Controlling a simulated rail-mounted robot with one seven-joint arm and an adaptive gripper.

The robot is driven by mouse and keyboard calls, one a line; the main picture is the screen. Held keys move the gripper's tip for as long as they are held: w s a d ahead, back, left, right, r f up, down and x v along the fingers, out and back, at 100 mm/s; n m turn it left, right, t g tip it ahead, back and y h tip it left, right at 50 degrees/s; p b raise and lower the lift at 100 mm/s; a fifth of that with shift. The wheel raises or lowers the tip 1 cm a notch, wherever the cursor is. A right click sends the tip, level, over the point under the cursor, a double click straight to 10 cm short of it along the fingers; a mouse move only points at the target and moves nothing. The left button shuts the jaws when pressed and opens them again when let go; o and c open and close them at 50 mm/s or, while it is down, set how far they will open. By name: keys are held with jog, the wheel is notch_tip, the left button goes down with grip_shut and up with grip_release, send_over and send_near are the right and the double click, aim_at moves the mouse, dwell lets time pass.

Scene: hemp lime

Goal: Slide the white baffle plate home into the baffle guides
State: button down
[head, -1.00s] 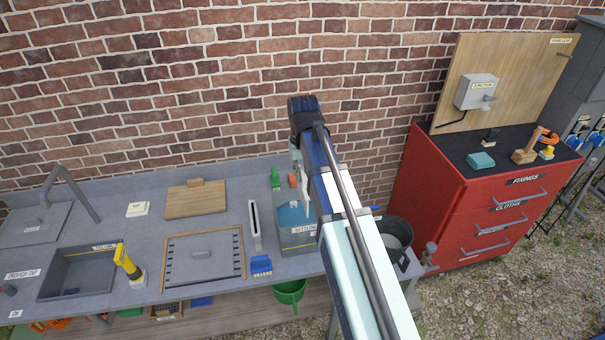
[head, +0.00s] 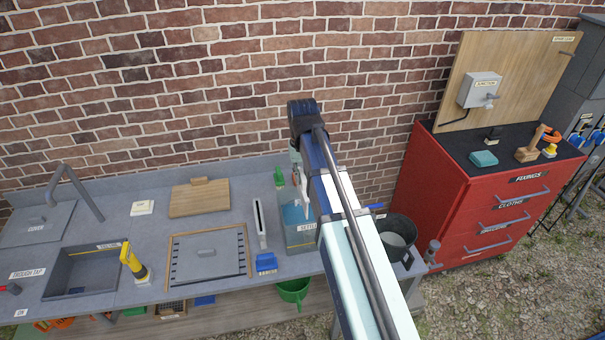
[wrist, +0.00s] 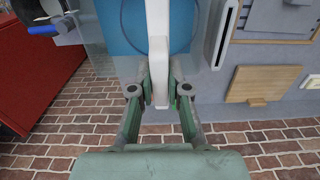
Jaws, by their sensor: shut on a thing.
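My gripper (wrist: 160,92) is shut on the white baffle plate (wrist: 158,45), which shows nearly edge-on between the fingers in the wrist view. In the head view the white plate (head: 304,196) hangs below my gripper (head: 298,165), over the settling tank (head: 298,239). The tank is a grey box with clear sides and blue inside; its blue area (wrist: 120,28) lies behind the plate in the wrist view. My arm covers the tank's right part and part of its label. I cannot make out the baffle guides, nor whether the plate's lower edge touches them.
A white slotted holder (head: 260,225) stands just left of the tank, with a blue brush (head: 266,262) in front. A green item (head: 279,177) is behind the tank. A dark bucket (head: 399,240) stands to the right. The brick wall is close behind the bench.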

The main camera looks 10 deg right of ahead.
jog(key=shift+f+b, duration=0.85)
jog(key=shift+f, duration=1.45)
jog(key=shift+p, duration=0.55)
notch_tip(320, 180, down, 10)
jog(key=b, duration=0.4)
jog(key=shift+r, duration=0.2)
dwell(3.6)
jog(key=c, duration=1.1)
grip_release()
jog(key=shift+o, duration=0.2)
